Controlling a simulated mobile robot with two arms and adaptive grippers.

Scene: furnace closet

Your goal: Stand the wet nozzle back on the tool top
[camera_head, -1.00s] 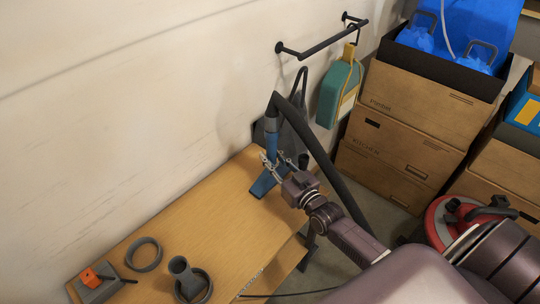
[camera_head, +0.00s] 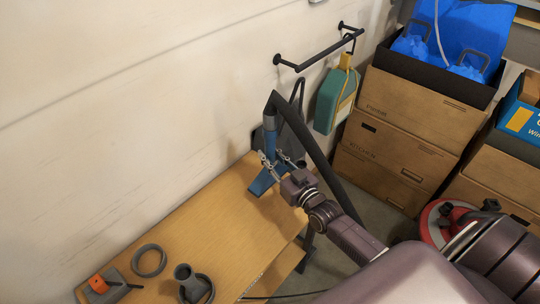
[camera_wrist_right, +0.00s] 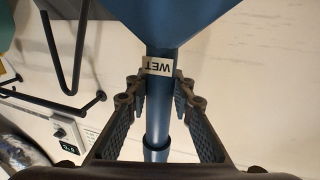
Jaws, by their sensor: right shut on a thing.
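The wet nozzle (camera_head: 262,182) is blue, with a slim neck and a flared foot, at the far end of the wooden tool top (camera_head: 215,230). It looks about upright, foot down; I cannot tell whether the foot touches the wood. My right gripper (camera_head: 278,164) is shut on its neck. In the right wrist view the nozzle (camera_wrist_right: 160,25) shows a white WET label, and the fingers (camera_wrist_right: 160,90) close on the neck beside that label. A black hose (camera_head: 322,158) bends from the neck's top down to the right. My left gripper is not in view.
A grey ring (camera_head: 149,260), a grey fitting (camera_head: 184,275) and an orange-and-grey tool (camera_head: 98,284) lie at the near end of the top. The wall runs along its left.

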